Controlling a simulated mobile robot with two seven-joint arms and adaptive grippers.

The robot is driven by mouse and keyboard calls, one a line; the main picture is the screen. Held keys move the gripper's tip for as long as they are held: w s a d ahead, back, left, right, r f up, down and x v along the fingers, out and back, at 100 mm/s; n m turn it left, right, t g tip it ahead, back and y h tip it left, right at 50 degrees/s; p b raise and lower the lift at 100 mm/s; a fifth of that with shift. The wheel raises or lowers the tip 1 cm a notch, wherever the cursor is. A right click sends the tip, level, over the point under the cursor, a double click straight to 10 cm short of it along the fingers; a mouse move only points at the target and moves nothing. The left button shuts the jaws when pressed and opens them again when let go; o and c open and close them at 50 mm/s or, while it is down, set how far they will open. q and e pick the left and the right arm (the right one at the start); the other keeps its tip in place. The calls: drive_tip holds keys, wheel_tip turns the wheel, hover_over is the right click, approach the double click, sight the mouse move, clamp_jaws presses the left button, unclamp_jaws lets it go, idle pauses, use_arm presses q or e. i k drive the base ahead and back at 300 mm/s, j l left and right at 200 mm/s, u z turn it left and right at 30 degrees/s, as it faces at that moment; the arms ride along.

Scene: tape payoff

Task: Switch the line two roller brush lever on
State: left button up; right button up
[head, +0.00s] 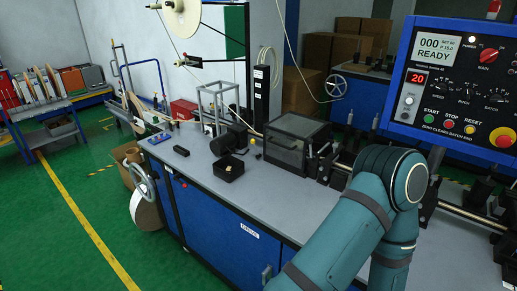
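I cannot pick out a lever marked as the line two roller brush lever. Several small dark upright parts stand along the shaft assembly (345,168) on the grey bench (225,180), partly hidden behind my teal arm. A second bench with a handwheel (336,86) stands further back; any lever on it is too small to tell. The teal arm reaches in from the bottom right and bends in front of the bench. Neither of my grippers shows.
A control panel (440,85) with a screen, knobs and a red stop button fills the upper right. A dark box with a clear lid (296,143), a black bin (229,168) and a motor (229,138) sit on the bench.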

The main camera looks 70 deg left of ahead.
sight(258, 155)
drive_tip(key=u, duration=2.3)
